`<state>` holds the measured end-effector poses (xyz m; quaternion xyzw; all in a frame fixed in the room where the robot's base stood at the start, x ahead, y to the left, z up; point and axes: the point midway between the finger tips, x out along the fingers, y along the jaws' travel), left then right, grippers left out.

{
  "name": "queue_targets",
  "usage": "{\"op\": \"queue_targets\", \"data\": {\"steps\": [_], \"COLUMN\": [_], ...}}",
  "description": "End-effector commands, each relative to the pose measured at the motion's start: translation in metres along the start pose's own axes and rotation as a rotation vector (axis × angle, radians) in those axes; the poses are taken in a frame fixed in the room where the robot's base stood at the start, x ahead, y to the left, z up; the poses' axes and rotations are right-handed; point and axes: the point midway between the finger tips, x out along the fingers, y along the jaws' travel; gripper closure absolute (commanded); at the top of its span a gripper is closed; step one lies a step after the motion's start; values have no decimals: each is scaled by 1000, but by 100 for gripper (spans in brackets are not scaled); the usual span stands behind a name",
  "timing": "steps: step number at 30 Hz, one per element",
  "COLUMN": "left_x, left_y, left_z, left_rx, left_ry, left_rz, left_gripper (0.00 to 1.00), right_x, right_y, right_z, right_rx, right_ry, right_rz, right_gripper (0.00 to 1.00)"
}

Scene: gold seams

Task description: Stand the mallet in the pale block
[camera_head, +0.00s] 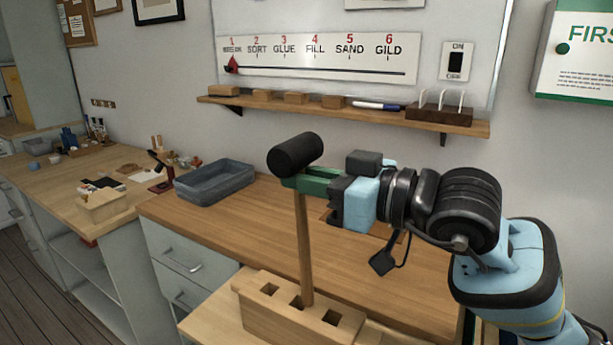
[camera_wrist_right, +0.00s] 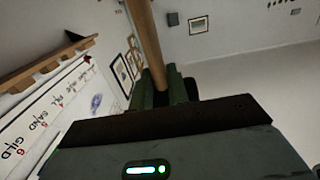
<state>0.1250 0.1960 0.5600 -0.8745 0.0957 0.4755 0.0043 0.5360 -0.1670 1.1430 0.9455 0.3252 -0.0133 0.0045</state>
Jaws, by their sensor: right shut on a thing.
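The mallet has a dark cylindrical head (camera_head: 295,153) and a long wooden handle (camera_head: 304,245). It hangs nearly upright, head up. My right gripper (camera_head: 300,183) comes from the right and is shut on the handle just below the head. In the right wrist view, the handle (camera_wrist_right: 147,45) runs up between the green fingers (camera_wrist_right: 158,92). The pale block (camera_head: 288,323) is wooden, with a row of square holes in its top. The handle's lower end shows at the block's top, by the middle hole; I cannot tell whether it is inside. My left gripper is not in view.
The block stands on a light wooden surface in front of the brown worktop (camera_head: 240,227). A grey tray (camera_head: 215,183) sits at the worktop's back left. A wall shelf (camera_head: 285,106) holds small wooden blocks, a marker and a rack. The worktop between tray and mallet is clear.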

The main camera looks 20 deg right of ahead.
Motion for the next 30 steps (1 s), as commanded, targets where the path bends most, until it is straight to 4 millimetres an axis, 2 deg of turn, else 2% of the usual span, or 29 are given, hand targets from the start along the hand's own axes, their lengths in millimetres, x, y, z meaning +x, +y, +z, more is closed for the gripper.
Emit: {"op": "queue_targets", "data": {"steps": [30], "left_x": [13], "left_y": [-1], "left_z": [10], "left_rx": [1], "left_ry": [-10], "left_rz": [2], "left_gripper": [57], "right_x": [0], "right_y": [0], "right_z": [22], "right_rx": [0], "right_ry": [2], "right_rz": [0], "right_gripper": [100]}}
